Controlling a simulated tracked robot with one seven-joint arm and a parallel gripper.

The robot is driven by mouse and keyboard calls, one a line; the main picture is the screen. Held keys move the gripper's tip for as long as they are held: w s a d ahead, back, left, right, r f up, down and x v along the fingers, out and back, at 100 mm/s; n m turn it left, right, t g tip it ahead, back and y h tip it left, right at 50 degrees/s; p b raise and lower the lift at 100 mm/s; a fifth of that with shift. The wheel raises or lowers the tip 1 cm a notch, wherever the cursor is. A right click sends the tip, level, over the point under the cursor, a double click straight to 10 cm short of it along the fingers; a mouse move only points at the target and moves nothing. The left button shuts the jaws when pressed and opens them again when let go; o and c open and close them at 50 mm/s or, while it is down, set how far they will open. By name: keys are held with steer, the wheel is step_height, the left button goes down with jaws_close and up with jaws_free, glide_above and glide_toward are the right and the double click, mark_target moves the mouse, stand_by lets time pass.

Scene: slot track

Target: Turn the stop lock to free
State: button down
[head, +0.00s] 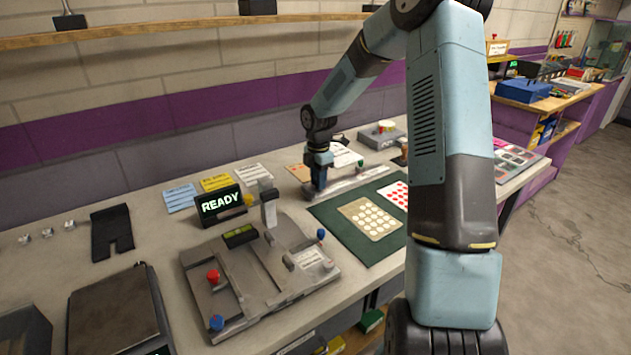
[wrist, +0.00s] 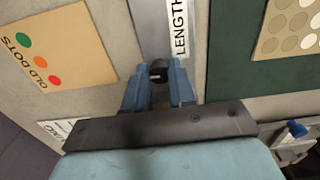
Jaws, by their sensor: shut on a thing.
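My gripper (head: 317,192) is down at the left end of a long pale metal track (head: 350,184) on the workbench. In the wrist view, its two blue fingers (wrist: 158,74) are shut on a small dark round knob (wrist: 157,66) with a light mark on it. I take this knob to be the stop lock. The track (wrist: 150,28) runs away under it, with a white label reading LENGTH (wrist: 181,28) beside it. The fingers hide the knob's sides, and I see no lock or free marking. In the head view the gripper hides the knob.
A grey fixture (head: 205,290) with red and blue knobs and a lit READY sign (head: 220,203) stand to the left. A green mat (head: 335,217) with dotted cards lies in front of the track. An OLD DOTS card (wrist: 70,75) lies beside it.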

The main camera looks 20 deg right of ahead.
steer(key=shift+s+a+f, duration=0.1)
steer(key=shift+s+f, duration=0.05)
steer(key=shift+s, duration=0.1)
steer(key=c, duration=1)
jaws_free()
steer(key=shift+o, duration=0.3)
steer(key=shift+w, duration=0.1)
steer(key=shift+r, duration=0.25)
step_height(320, 180, up, 14)
steer(key=shift+f, duration=0.25)
